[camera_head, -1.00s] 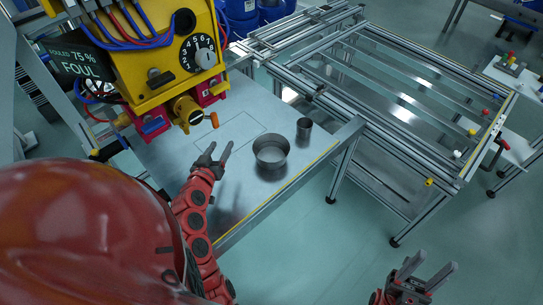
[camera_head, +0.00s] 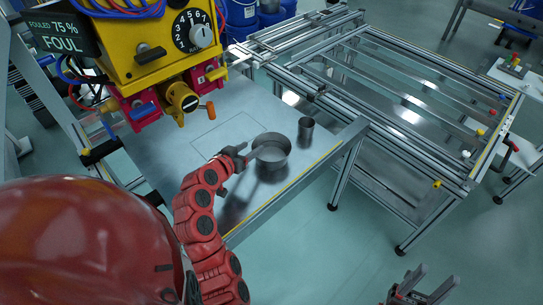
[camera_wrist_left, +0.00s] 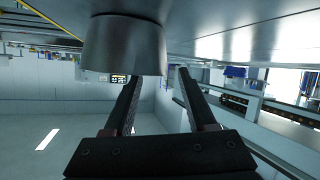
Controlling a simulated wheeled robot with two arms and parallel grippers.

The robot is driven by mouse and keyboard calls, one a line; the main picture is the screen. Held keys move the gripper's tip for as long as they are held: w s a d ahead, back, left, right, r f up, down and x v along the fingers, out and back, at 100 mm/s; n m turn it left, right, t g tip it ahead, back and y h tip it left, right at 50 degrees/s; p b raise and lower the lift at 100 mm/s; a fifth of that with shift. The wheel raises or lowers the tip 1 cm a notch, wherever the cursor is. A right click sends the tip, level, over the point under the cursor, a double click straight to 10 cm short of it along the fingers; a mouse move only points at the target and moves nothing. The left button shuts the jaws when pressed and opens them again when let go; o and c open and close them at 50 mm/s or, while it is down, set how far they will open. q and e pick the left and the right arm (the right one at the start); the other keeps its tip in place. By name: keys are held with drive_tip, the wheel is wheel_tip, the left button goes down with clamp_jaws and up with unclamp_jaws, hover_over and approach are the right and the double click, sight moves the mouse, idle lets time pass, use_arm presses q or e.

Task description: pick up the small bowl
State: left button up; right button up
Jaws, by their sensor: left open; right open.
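A round grey metal bowl (camera_head: 273,158) stands upright on the grey worktable. My left gripper (camera_head: 247,155) is open at the bowl's left side, its fingertips by the rim. In the left wrist view the scene appears upside down, and the bowl (camera_wrist_left: 123,45) hangs from the tabletop at the top. There, one finger of my left gripper (camera_wrist_left: 157,78) overlaps the bowl's rim and the other is to the right of the bowl. I cannot tell whether they touch it. My right gripper (camera_head: 430,283) is open and empty over the floor at the bottom right.
A narrower metal cup (camera_head: 306,130) stands just right of the bowl. A metal frame (camera_head: 400,100) adjoins the table on the right.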

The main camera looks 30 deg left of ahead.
sight(263, 141)
use_arm(q)
drive_tip(key=shift+p+x, duration=0.4)
drive_tip(key=shift+x, duration=2.75)
drive_tip(key=shift+s+d+f, duration=0.15)
clamp_jaws()
